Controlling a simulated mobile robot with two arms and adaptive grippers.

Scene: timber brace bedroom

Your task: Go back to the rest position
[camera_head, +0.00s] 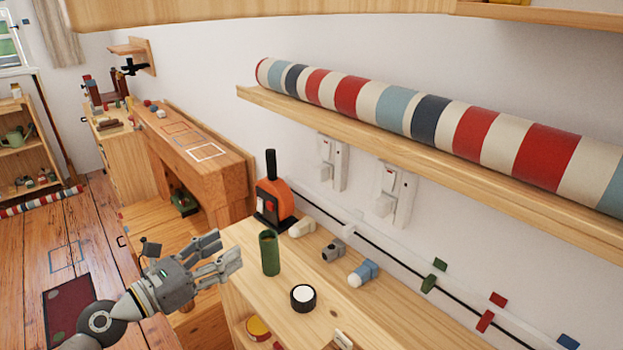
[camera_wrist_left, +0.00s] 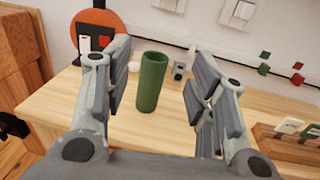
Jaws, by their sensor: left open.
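My left gripper (camera_head: 222,259) is open and empty at the left end of the wooden shelf top (camera_head: 318,326). A green hollow cylinder (camera_head: 270,253) stands upright on that top, just right of the fingertips in the head view. In the left wrist view the green cylinder (camera_wrist_left: 151,82) appears between the two open fingers (camera_wrist_left: 155,85), with a visible gap on each side. My right gripper is not in view.
An orange and black device (camera_head: 274,203), a black-and-white round item (camera_head: 303,298) and a blue-white piece (camera_head: 363,274) share the top. A striped roll (camera_head: 437,120) lies on a wall shelf (camera_head: 396,154) above. A desk (camera_head: 194,150) stands behind; open floor lies left.

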